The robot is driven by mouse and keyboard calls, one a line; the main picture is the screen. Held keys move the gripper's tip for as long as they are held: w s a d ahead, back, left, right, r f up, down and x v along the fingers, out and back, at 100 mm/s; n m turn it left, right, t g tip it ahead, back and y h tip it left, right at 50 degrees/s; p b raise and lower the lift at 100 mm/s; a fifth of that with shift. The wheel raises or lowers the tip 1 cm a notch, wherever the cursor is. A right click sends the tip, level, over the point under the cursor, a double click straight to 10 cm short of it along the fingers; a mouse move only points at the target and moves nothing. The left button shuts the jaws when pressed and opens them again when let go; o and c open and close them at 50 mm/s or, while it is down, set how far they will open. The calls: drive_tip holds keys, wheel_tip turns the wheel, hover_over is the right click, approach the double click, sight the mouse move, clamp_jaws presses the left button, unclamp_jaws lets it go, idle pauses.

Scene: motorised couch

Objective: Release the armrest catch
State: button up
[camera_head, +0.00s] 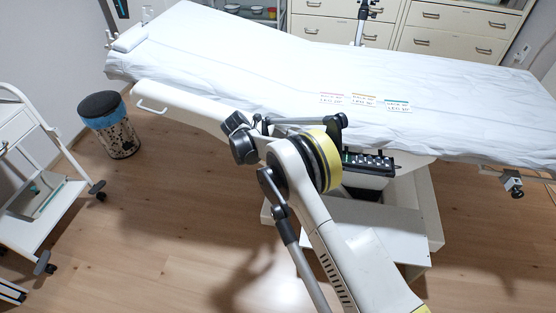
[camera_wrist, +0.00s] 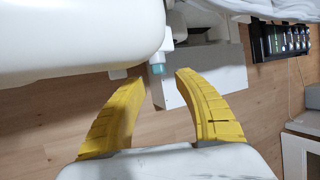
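The white armrest (camera_head: 180,105) runs along the near side of the couch in the head view. In the wrist view its pale underside (camera_wrist: 80,35) fills the upper left. A small grey-white piece with a teal end, which looks like the catch (camera_wrist: 157,69), sits by the armrest's edge. My gripper (camera_wrist: 157,84) has its two yellow fingers apart with nothing between them but floor and a white base behind. The teal end appears just beyond the gap between the fingertips; I cannot tell the depth or any contact. In the head view my arm hides the fingers.
The couch (camera_head: 240,50) has a white sheet with several small labels. A black control panel (camera_head: 368,163) is on its near side, also in the wrist view (camera_wrist: 280,38). A white trolley (camera_head: 35,190) and a bin (camera_head: 110,125) stand left. Drawers (camera_head: 430,40) stand behind.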

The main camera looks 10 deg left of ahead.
drive_tip(key=v, duration=0.6)
drive_tip(key=shift+r, duration=0.15)
